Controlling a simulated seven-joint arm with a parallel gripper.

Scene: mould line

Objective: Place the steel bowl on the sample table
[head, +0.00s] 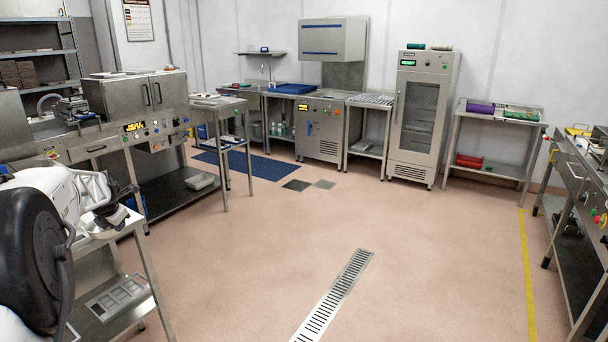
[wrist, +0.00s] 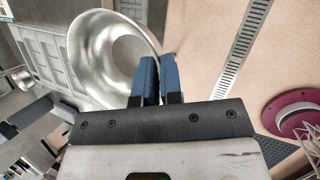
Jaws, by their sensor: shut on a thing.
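The steel bowl (wrist: 90,55) is a shiny round bowl in the upper left of the wrist view. My gripper (wrist: 158,70) has blue fingers closed on the bowl's rim at its right side. In the head view, my arm reaches in from the left edge, and my gripper (head: 112,212) is at the near left steel table; the bowl cannot be made out there. That steel table (head: 92,240) has a lower shelf with a pocketed tray. No label shows which table is the sample table.
The tray (head: 118,296) on the lower shelf also shows beside the bowl in the wrist view (wrist: 45,50). A steel oven bench (head: 158,110) and a small side table (head: 222,102) stand behind. The floor in the middle, with a drain grate (head: 335,292), is clear.

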